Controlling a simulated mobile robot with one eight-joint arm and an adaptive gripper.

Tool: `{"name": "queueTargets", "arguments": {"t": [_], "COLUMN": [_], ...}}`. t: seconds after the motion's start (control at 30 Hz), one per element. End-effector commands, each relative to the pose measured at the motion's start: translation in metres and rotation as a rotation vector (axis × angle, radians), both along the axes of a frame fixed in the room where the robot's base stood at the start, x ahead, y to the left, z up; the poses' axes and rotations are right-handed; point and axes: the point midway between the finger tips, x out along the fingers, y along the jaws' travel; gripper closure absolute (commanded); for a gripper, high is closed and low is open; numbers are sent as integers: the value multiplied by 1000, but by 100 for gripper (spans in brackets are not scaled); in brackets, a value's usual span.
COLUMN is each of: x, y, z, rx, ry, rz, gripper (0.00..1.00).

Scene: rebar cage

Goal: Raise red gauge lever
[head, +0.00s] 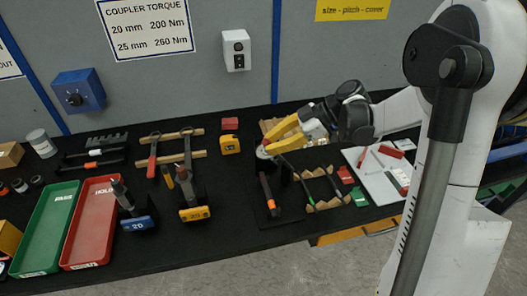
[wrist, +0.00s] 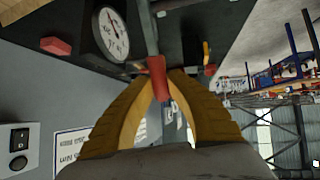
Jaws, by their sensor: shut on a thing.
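In the wrist view, the red grip of a grey lever (wrist: 158,79) sits between the yellow fingers of my gripper (wrist: 163,82), which is shut on it. The lever's grey bar runs up to the top edge of that view. A round white gauge dial (wrist: 115,36) with a dark needle stands just left of the bar. In the head view, my gripper (head: 268,151) is low over the bench from the right. Its fingers hide most of the lever there, and the lever's angle is hard to tell.
On the dark bench (head: 160,260) stand a green tray (head: 47,230), a red tray (head: 90,222), a blue-marked tool (head: 137,223), a yellow-marked tool (head: 194,212) and a yellow tape measure (head: 230,144). An orange-handled tool (head: 268,188) lies close below my gripper. A white board (head: 378,180) is at right.

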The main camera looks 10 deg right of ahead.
Motion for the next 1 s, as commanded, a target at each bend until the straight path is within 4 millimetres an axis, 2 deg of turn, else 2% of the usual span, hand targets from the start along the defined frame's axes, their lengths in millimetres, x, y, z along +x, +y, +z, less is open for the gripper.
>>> {"name": "queueTargets", "arguments": {"t": [0.2,0.7,0.73,0.8,1.0], "x": [0,0,0,0,0], "y": [-8,-10,-10,-10,-10], "z": [1,2,2,2,3], "rx": [54,70,70,70,71], "ry": [2,2,2,2,1], "rz": [0,0,0,0,0], "gripper": [100,100,74,59,59]}}
